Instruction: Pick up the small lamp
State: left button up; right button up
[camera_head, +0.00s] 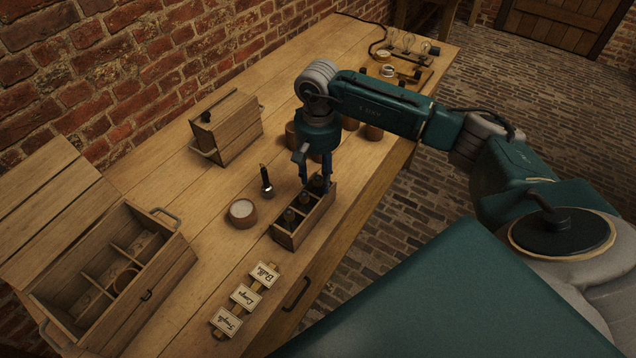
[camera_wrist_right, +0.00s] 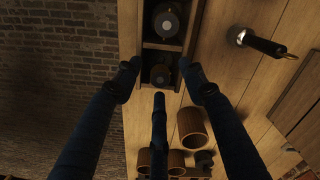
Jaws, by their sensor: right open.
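A small dark stick-shaped thing with a bright round end, which looks like the small lamp (camera_head: 266,182), stands on the table left of a small wooden crate (camera_head: 285,240). It also shows at the upper right of the right wrist view (camera_wrist_right: 262,44). The crate holds dark round-topped jars (camera_head: 289,215) in its compartments; two show in the right wrist view (camera_wrist_right: 166,20). My right gripper (camera_head: 314,182) points down over the far end of the crate, fingers apart, with nothing visibly held. It is to the right of the lamp, not touching it. My left gripper is out of view.
An open compartment box (camera_head: 150,290) stands at the left, a closed wooden box (camera_head: 232,132) at the back. A round pot with a white top (camera_head: 242,211) is beside the lamp. Label cards (camera_head: 245,297) lie in front. Wooden cups (camera_head: 373,131) stand behind my right gripper.

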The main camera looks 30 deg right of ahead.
jog(key=c, duration=0.3)
grip_shut()
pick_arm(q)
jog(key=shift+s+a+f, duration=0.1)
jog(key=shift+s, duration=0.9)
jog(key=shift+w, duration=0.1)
